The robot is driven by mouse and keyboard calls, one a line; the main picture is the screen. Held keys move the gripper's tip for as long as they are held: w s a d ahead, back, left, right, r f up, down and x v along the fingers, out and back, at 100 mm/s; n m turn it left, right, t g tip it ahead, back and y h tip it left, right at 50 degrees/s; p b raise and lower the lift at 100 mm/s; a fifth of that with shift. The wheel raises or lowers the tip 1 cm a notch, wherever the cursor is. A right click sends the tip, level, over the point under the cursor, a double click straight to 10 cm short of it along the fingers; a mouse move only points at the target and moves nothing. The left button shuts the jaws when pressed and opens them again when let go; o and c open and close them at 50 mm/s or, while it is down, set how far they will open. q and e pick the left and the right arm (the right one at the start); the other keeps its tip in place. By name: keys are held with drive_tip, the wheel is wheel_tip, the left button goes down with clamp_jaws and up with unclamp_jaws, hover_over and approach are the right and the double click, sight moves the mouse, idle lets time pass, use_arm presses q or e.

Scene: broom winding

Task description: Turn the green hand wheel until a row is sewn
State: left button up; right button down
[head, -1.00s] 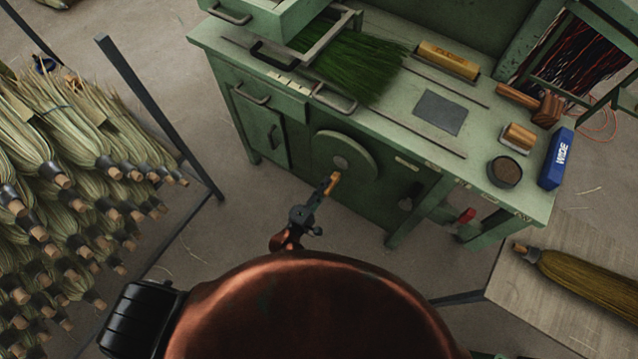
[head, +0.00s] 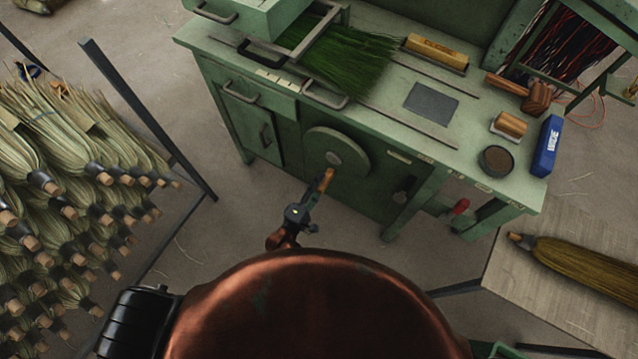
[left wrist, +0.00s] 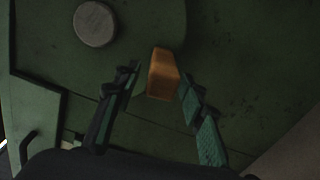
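The green hand wheel (head: 349,143) is a round disc on the front of the green bench, with a grey hub (head: 333,158) and a short orange wooden handle (head: 326,179). My left gripper (head: 317,190) is at this handle in the head view. In the left wrist view the handle (left wrist: 162,76) lies between the tips of the two spread fingers of the left gripper (left wrist: 160,82). A gap shows on the left of the handle; the right fingertip is close to it, and contact cannot be told. The hub (left wrist: 95,24) is at the upper left. My right gripper is not in view.
Green broom bristles (head: 345,62) lie in the clamp on the bench (head: 375,112). A mallet (head: 535,97), a brush (head: 509,125), a round tin (head: 496,160) and a blue box (head: 547,146) stand at its right. A broom rack (head: 130,95) is left. Floor between is clear.

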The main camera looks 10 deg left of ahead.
use_arm(q)
drive_tip(key=v, duration=1.2)
